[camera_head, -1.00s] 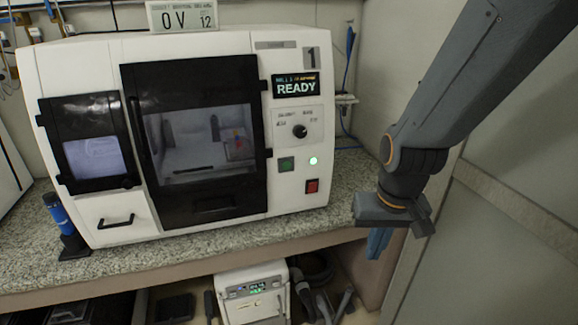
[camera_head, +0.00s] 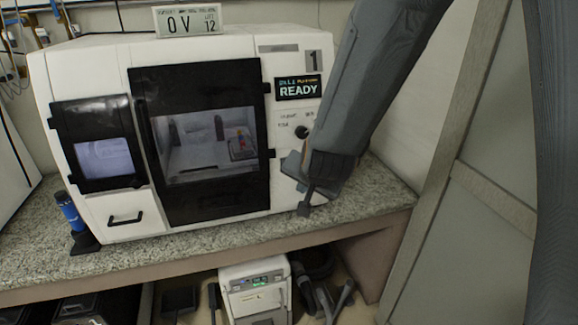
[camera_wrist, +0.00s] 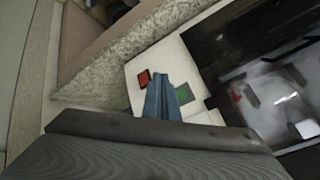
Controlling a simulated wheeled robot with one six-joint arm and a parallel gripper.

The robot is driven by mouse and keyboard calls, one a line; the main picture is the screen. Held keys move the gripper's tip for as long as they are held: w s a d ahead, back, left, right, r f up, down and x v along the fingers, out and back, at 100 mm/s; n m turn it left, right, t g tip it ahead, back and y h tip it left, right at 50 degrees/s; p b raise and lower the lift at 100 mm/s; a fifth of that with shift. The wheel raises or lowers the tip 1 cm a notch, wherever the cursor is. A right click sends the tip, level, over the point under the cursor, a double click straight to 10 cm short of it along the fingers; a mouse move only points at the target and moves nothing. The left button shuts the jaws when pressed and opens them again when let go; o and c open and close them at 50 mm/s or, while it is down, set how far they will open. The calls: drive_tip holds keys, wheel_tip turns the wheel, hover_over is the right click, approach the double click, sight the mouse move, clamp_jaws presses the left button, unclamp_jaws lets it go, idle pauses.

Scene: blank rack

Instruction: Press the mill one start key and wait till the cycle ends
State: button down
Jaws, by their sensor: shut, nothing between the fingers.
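Mill one (camera_head: 90,78) is a white machine marked 1, standing on a speckled counter. Its display (camera_head: 298,88) reads READY, and its dark-framed door (camera_head: 205,198) is shut. My gripper (camera_head: 291,165) is at the machine's right panel and covers the keys in the head view. In the wrist view, the shut, empty blue fingers (camera_wrist: 160,98) point at the panel, between the red key (camera_wrist: 144,78) and the green key (camera_wrist: 184,94), closer to the green one. I cannot tell whether the fingertips touch the panel. The green lamp is hidden.
A dial (camera_head: 301,132) sits above the gripper. A sign (camera_head: 188,20) stands on top of the mill. A small white unit (camera_head: 255,290) is under the counter.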

drive_tip(key=w+a+p, duration=0.1)
drive_tip(key=w+a, duration=0.1)
drive_tip(key=w, duration=0.6)
drive_tip(key=shift+w+a+f, duration=0.15)
drive_tip(key=shift+a+f, duration=0.05)
drive_tip(key=shift+w+p, duration=0.2)
drive_tip(key=shift+p, duration=0.1)
idle(1.8)
drive_tip(key=shift+w+a, duration=0.1)
drive_tip(key=shift+w, duration=0.1)
